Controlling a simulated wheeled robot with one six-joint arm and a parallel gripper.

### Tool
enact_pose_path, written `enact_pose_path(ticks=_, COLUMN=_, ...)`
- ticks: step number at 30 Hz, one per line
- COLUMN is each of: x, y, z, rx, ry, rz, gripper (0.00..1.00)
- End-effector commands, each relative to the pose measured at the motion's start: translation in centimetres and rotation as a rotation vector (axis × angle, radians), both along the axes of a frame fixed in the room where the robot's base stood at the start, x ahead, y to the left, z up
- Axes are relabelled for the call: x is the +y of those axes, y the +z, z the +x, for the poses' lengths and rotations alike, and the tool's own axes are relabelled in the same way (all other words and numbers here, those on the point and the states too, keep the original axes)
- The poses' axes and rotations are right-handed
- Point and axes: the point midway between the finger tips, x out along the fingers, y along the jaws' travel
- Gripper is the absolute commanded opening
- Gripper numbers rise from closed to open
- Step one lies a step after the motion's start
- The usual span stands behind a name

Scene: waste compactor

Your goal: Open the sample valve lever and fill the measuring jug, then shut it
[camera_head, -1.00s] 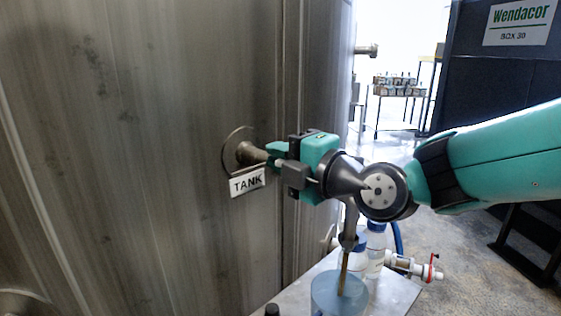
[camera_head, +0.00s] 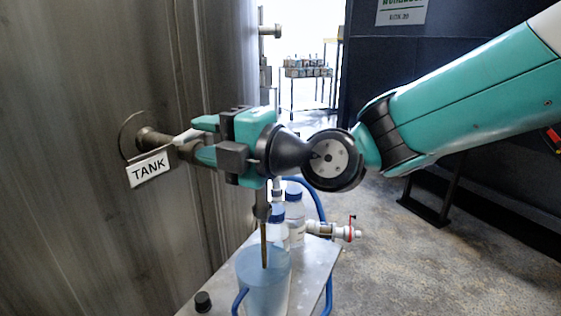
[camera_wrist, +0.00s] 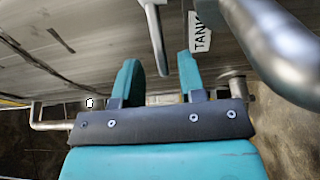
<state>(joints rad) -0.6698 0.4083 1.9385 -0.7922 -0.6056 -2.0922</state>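The pale sample valve lever (camera_head: 188,136) shows at the fingers of my gripper (camera_head: 203,140), beside the TANK tag. In the wrist view the grey lever (camera_wrist: 154,35) has its end near the gap between the fingertips of my gripper (camera_wrist: 158,72). The fingers are apart and not clamped on it. The outlet spout (camera_head: 263,200) hangs below and behind my gripper. A thin brown column (camera_head: 264,245), looking like liquid, runs from it into the bluish translucent measuring jug (camera_head: 252,288). The jug's fill level is hard to tell.
The jug stands on a metal table (camera_head: 312,260) with bottles (camera_head: 294,218), a black knob (camera_head: 203,302), a red-handled valve (camera_head: 348,230) and a blue hose (camera_head: 312,196). The tank wall (camera_head: 100,240) is close on the left. Open floor (camera_head: 420,260) lies right.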

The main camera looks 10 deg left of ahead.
Motion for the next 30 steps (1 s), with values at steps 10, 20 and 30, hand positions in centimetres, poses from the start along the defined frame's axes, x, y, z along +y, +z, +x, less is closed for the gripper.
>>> enact_pose_path(ticks=10, x=-8.3, y=-0.4, z=-2.2, rx=0.0, ry=-0.005, rz=0.0, gripper=0.37)
enact_pose_path(ticks=20, x=-11.2, y=-0.1, z=-3.1, rx=0.0, ry=-0.002, rz=-0.001, gripper=0.37)
enact_pose_path(ticks=30, x=-11.3, y=-0.2, z=-3.2, rx=0.016, ry=0.001, rz=-0.006, gripper=0.14)
